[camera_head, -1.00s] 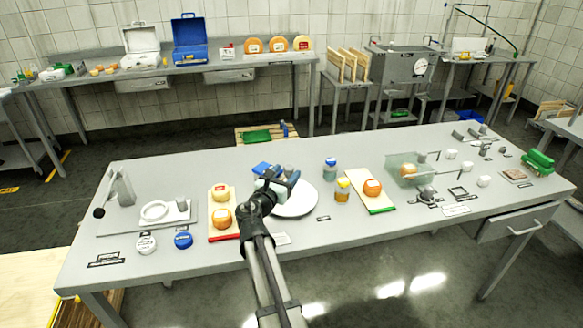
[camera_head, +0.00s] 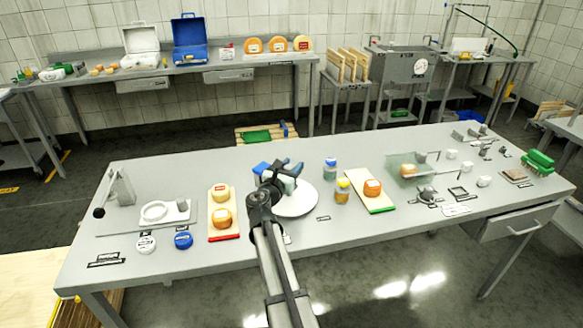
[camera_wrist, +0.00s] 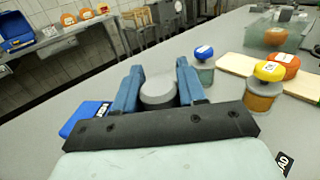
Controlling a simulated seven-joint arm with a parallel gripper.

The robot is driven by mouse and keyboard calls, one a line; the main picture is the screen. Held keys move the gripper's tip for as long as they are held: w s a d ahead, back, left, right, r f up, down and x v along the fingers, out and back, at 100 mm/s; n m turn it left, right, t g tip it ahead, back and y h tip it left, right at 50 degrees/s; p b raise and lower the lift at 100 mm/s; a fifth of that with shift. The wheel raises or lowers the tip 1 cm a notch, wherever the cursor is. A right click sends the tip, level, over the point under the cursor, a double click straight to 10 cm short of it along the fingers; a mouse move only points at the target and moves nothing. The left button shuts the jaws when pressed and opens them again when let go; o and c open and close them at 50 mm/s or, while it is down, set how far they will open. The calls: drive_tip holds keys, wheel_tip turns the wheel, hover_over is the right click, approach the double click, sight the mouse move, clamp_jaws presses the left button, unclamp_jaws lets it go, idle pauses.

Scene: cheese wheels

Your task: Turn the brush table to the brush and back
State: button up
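A round white disc (camera_head: 297,203), apparently the brush table, lies on the long grey table, partly covered by my gripper and arm. My gripper (camera_head: 280,170) is over its far left part. In the wrist view my two blue fingers (camera_wrist: 158,72) stand apart, either side of a short grey cylinder (camera_wrist: 158,93). Whether they touch it I cannot tell. A blue block with white lettering (camera_wrist: 84,118) lies just left of the fingers, and its edge shows in the head view (camera_head: 260,167). I cannot clearly identify the brush.
To the right stand a blue-lidded jar (camera_head: 330,170), a yellow-lidded jar (camera_head: 342,193) and a board (camera_head: 380,206) bearing an orange cheese (camera_head: 372,188). To the left is a red-edged board (camera_head: 224,237) with two cheeses. The table front right of the disc is mostly clear.

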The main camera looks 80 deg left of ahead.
clamp_jaws()
drive_tip(key=shift+m+t+h, duration=0.5)
drive_tip(key=shift+t, duration=0.1)
drive_tip(key=shift+w+d+m+t+h, duration=0.1)
drive_tip(key=shift+m+t+h, duration=0.6)
drive_tip(key=shift+h, duration=0.15)
drive_tip(key=shift+w+d+m+t+h, duration=0.1)
drive_tip(key=shift+m+t+h, duration=0.55)
drive_tip(key=shift+h, duration=0.2)
drive_tip(key=shift+w+d+m+t+h, duration=0.15)
drive_tip(key=shift+m+t+h, duration=0.8)
drive_tip(key=shift+m+h, duration=0.95)
drive_tip(key=shift+d+h, duration=0.2)
drive_tip(key=shift+h, duration=0.7)
drive_tip(key=shift+o, duration=2.2)
unclamp_jaws()
drive_tip(key=v, duration=1.3)
drive_tip(key=shift+s+f, duration=0.2)
drive_tip(key=shift+s, duration=0.2)
